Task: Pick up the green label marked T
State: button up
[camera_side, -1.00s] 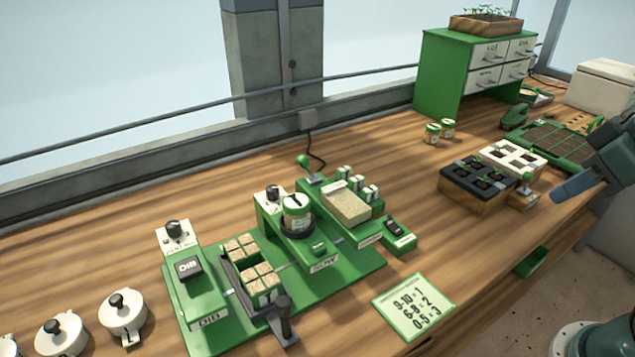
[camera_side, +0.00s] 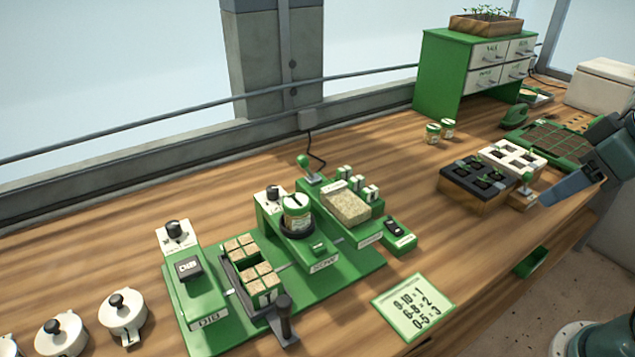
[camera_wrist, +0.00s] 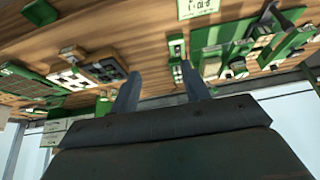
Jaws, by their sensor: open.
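Several small green-and-white pieces (camera_side: 357,182) stand in a row at the back of the green station with the speckled block. They may be labels, but their letters are too small to read, so I cannot tell which is marked T. My gripper (camera_side: 548,198) is at the right of the side view, above the bench's front right part, well away from that row. In the wrist view its two fingers are apart with nothing between them (camera_wrist: 160,88).
The green seeding station (camera_side: 340,275) holds brown soil blocks and a round tin. A green number card (camera_side: 413,306) lies at the front. A black seedling tray (camera_side: 462,184) and a white tray (camera_side: 522,165) sit near my gripper.

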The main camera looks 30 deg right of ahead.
jog(key=w+r+m+g, duration=0.1)
jog(key=w+r+m, duration=0.35)
jog(key=w, duration=0.55)
jog(key=m+g+y, duration=0.1)
jog(key=m+g, duration=0.2)
jog(key=m, duration=1.1)
send_over(345, 169)
jog(key=shift+s+d+f, duration=0.1)
jog(key=shift+s+f, duration=0.05)
jog(key=shift+f, duration=3.15)
jog(key=shift+s+d+f, duration=0.15)
jog(key=shift+f, duration=3.15)
jog(key=shift+s+d+f, duration=0.1)
jog(key=shift+s+f, duration=0.05)
jog(key=shift+f, duration=3.15)
jog(key=shift+w+a+f, duration=0.15)
jog(key=shift+w+f, duration=0.05)
jog(key=shift+f, duration=1.1)
jog(key=shift+w+a+f, duration=0.1)
jog(key=shift+w+f, duration=0.05)
jog(key=shift+f, duration=1.15)
